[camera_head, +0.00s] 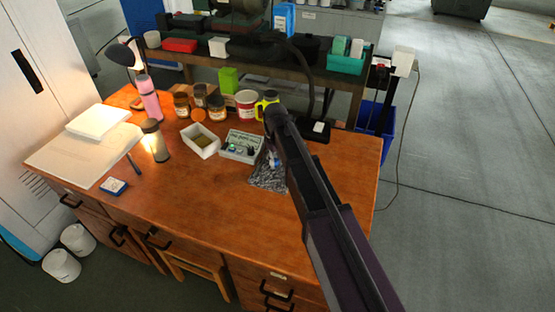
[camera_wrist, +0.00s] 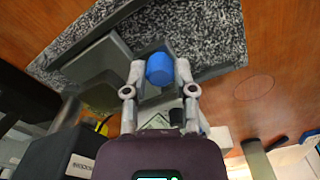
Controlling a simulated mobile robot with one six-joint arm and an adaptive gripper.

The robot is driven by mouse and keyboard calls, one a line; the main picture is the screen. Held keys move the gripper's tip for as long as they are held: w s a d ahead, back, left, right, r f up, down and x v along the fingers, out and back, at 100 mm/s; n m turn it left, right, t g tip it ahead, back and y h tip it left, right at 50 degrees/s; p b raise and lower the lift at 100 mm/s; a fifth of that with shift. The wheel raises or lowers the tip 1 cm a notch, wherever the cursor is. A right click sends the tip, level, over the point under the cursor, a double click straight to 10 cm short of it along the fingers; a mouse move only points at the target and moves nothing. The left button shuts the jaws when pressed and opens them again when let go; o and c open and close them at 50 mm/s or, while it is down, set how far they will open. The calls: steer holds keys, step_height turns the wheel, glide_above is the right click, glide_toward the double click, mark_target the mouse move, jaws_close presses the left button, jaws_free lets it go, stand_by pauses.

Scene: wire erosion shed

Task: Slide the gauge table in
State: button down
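A speckled granite plate (camera_wrist: 212,35) lies on the wooden bench, tilted across the upper part of the wrist view; its near part also shows in the head view (camera_head: 268,180). A grey table-like piece (camera_wrist: 95,62) with raised edges sits on it, which I take to be the gauge table. A blue knob (camera_wrist: 160,69) stands by this piece. My gripper (camera_wrist: 160,72) has one finger on each side of the knob, and both fingertips appear to touch it. Whether knob and table are joined is hidden. In the head view my arm covers the gripper and most of the plate.
Jars, including a red-and-white one (camera_head: 246,103), stand behind. The bench's right and front areas are clear.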

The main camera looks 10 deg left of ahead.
steer(key=shift+w+d, duration=0.15)
steer(key=shift+w, duration=0.9)
steer(key=shift+c, duration=2.1)
jaws_free()
steer(key=shift+r, duration=0.15)
step_height(320, 180, up, 9)
steer(key=p, duration=0.9)
steer(key=shift+r, duration=0.1)
steer(key=shift+r+p, duration=0.35)
steer(key=shift+p, duration=0.25)
